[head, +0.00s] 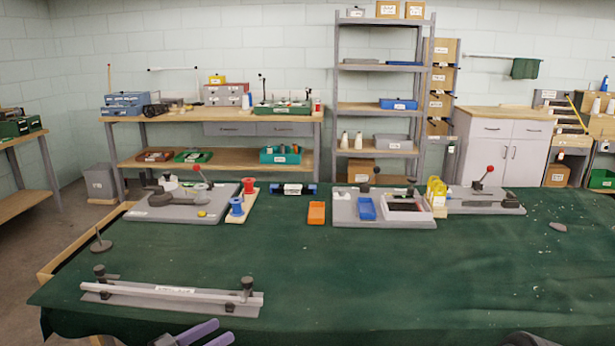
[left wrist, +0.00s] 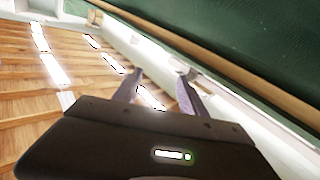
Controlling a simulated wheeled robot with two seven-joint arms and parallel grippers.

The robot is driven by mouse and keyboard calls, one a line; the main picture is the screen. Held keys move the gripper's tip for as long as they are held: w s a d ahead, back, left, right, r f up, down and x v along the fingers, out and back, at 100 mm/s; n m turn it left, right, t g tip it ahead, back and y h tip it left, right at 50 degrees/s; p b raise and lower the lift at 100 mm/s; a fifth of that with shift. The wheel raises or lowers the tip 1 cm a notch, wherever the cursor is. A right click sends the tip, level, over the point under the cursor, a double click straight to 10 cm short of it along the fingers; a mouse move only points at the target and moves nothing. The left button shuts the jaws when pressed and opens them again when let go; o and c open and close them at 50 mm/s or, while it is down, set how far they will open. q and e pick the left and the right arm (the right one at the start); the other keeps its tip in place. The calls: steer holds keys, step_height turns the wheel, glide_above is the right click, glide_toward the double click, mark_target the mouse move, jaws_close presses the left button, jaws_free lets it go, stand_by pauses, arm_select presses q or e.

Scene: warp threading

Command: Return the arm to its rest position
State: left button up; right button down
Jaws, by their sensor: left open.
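My left gripper (head: 224,330) shows at the bottom edge of the head view, just in front of the grey bar fixture (head: 172,291) on the green-covered table (head: 330,270). Its two purple-grey fingers point up and to the right and are apart. In the left wrist view the same gripper (left wrist: 159,72) is open, with nothing seen between its fingers. Beyond them are a pale edge, a wooden strip and green cloth. A dark rounded part at the bottom right of the head view may be mine. My right gripper is not seen.
A grey board with a dark tool (head: 150,205), spools on a wooden stand (head: 241,203), an orange tray (head: 316,213) and a board with a blue tray (head: 366,209) line the table's far side. A round base with a pin (head: 101,245) stands left. The table's middle is clear.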

arm_select(q)
steer(key=s+d+f+n+g+y+p, duration=0.1)
steer(key=s+d+f+n+y+p, duration=0.2)
steer(key=f, duration=0.5)
steer(key=s+d+f+n+g+y+p, duration=0.1)
steer(key=s+d+f+n+g+y, duration=0.15)
steer(key=d+f+n+y, duration=0.4)
steer(key=s+d+f+g+p, duration=0.1)
steer(key=s+f+g, duration=0.3)
steer(key=s, duration=0.9)
steer(key=s+d+f+g+p, duration=0.2)
steer(key=s+f+g, duration=0.2)
steer(key=s, duration=0.9)
steer(key=x, duration=0.3)
steer(key=shift+a, duration=0.25)
steer(key=shift+f, duration=0.15)
